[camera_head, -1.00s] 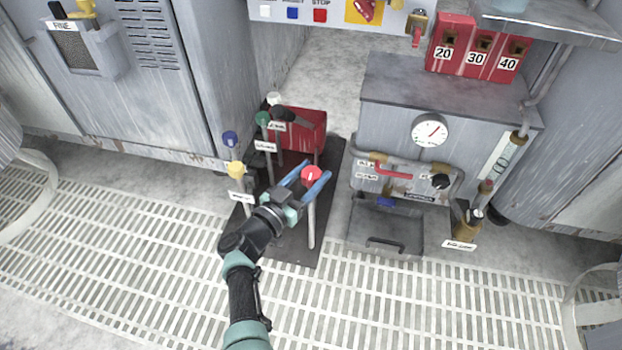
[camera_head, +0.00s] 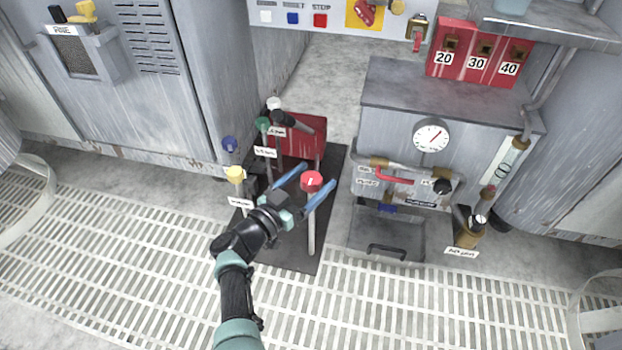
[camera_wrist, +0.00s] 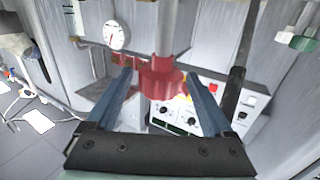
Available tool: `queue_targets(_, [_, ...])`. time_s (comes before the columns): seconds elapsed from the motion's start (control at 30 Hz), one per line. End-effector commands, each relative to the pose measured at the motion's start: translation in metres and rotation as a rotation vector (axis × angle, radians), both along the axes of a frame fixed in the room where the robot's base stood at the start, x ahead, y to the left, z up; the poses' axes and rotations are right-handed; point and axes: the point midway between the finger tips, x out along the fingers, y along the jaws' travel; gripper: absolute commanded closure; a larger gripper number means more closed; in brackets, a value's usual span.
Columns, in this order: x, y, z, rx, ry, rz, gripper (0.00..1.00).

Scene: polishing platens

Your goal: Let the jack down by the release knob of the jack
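A red round knob (camera_head: 311,182) with a white mark on top sits on an upright pale post over the dark mat. Its label is not readable, so I cannot tell for sure that it is the release knob. My gripper (camera_head: 319,174) has its two blue fingers apart, one on each side of the red knob. In the wrist view the knob (camera_wrist: 160,80) sits between the fingertips, with the post running up behind it. The right finger is very close to it; I cannot tell whether it touches.
Yellow (camera_head: 235,174), blue (camera_head: 229,144), green (camera_head: 262,124) and white (camera_head: 273,103) knobs stand left of the red one. A grey cabinet with a gauge (camera_head: 431,135) and pipes stands right. Grating floor is clear in front.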

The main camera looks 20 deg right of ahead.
Motion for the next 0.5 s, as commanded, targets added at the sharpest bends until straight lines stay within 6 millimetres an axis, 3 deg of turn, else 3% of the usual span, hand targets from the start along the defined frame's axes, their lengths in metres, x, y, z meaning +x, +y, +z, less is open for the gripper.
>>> queue_targets(0.27, [-0.003, 0.007, 0.002, 0.0, 0.0, 0.001, 0.14])
queue_targets(0.5, [-0.024, 0.047, 0.006, 0.0, 0.002, 0.006, 0.14])
